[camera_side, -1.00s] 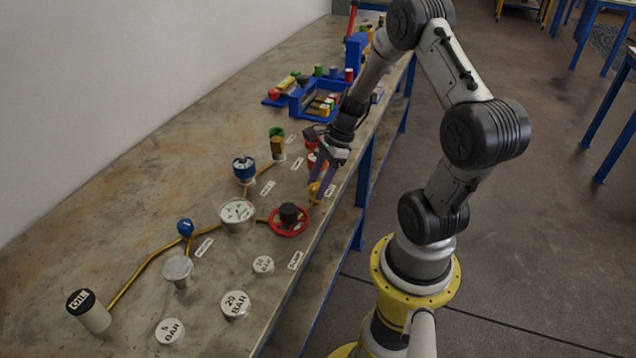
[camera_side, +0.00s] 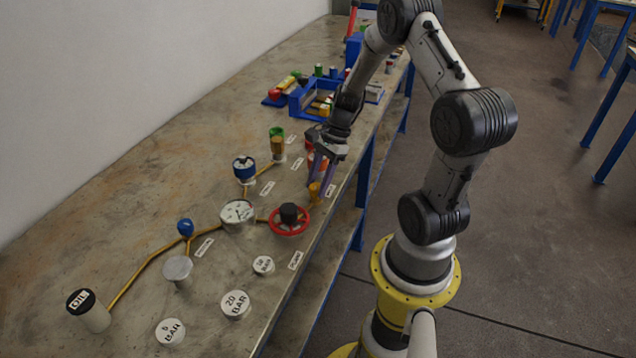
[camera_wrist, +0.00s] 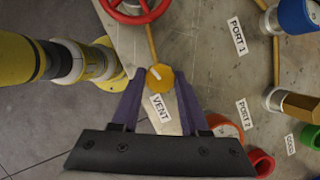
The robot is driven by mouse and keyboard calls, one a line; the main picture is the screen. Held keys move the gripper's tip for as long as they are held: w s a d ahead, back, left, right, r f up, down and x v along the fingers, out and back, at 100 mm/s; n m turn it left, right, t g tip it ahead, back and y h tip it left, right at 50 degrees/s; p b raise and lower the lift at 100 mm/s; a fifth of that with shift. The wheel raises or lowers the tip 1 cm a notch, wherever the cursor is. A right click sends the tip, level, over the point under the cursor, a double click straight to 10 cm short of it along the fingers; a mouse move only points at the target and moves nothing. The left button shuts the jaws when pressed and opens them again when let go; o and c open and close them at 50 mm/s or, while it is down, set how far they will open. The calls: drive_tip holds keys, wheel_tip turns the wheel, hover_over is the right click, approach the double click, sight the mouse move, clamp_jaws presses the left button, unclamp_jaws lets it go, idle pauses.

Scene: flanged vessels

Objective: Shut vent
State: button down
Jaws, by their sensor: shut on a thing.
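The vent is a small yellow-orange knob (camera_wrist: 160,78) with a pale line mark on its top and a VENT label (camera_wrist: 160,107) beside it. In the side view the vent knob (camera_side: 314,190) stands near the bench's front edge, to the right of the red handwheel. My gripper (camera_wrist: 150,82) has purple fingers that come in on both sides of the knob and is shut on it. In the side view the fingers (camera_side: 318,176) reach down to the knob from above, and hide part of it.
The red handwheel (camera_side: 289,221) with a black hub is close by. A gauge (camera_side: 238,212), a blue-capped port (camera_side: 244,167) and a brown hex fitting (camera_wrist: 298,106) stand around.

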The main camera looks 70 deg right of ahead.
drive_tip(key=n+g, duration=0.1)
drive_tip(key=n, duration=0.2)
drive_tip(key=shift+w+n, duration=0.15)
drive_tip(key=shift+n, duration=0.25)
drive_tip(key=n+g, duration=0.1)
drive_tip(key=n, duration=0.2)
drive_tip(key=shift+n+g+y, duration=0.3)
drive_tip(key=shift+g, duration=0.1)
drive_tip(key=n+g, duration=0.1)
drive_tip(key=n, duration=0.2)
drive_tip(key=shift+w+n, duration=0.15)
drive_tip(key=shift+n, duration=0.15)
drive_tip(key=shift+w+n+g+h, duration=0.1)
drive_tip(key=shift+n+g+h, duration=0.6)
drive_tip(key=shift+n, duration=1.1)
drive_tip(key=shift+c, duration=2.1)
unclamp_jaws()
drive_tip(key=shift+r, duration=0.1)
